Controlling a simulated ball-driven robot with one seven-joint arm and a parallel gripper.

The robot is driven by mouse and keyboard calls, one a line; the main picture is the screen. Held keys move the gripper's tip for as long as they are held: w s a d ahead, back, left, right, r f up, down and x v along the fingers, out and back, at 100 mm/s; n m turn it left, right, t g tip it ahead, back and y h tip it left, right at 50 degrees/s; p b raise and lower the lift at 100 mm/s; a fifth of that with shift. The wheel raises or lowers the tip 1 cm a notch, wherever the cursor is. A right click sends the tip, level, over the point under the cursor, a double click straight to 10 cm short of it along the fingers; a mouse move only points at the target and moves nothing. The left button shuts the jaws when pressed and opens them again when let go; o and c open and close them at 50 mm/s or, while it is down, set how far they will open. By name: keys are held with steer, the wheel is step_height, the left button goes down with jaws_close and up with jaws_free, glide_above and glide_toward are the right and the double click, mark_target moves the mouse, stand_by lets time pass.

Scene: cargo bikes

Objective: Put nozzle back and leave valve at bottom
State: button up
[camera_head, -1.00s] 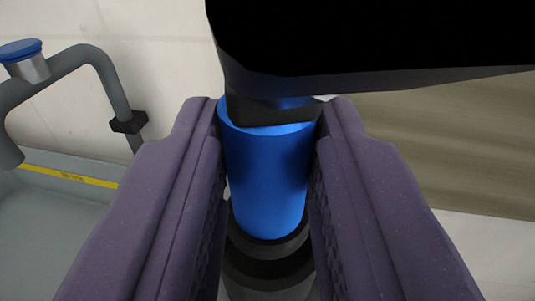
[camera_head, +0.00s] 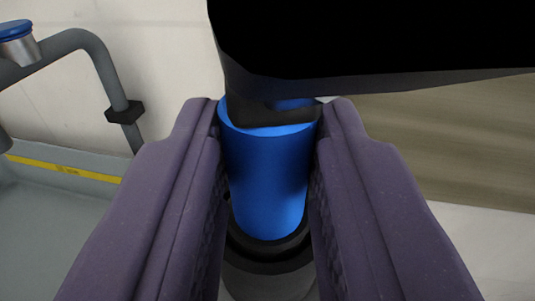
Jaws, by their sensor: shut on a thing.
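My gripper (camera_head: 268,165) fills the middle of the view, its two purple padded fingers shut on a bright blue cylinder (camera_head: 265,180). I take the cylinder to be part of the nozzle or its valve; I cannot tell which. The cylinder stands roughly upright in the picture. A black ring and a grey body (camera_head: 266,275) show just below it. A large black part (camera_head: 370,45) covers the top of the cylinder and the upper right of the view. A nozzle holder cannot be made out.
At the left is a bent grey pipe (camera_head: 85,42) with a black collar (camera_head: 125,112) and a blue-capped metal fitting (camera_head: 20,45). A pale wall and a brownish panel (camera_head: 430,145) stand behind.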

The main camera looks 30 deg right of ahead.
steer(key=o, duration=1.2)
steer(key=shift+c, duration=0.2)
steer(key=p+v, duration=0.1)
steer(key=v, duration=0.9)
steer(key=shift+p, duration=0.35)
steer(key=shift+f, duration=0.1)
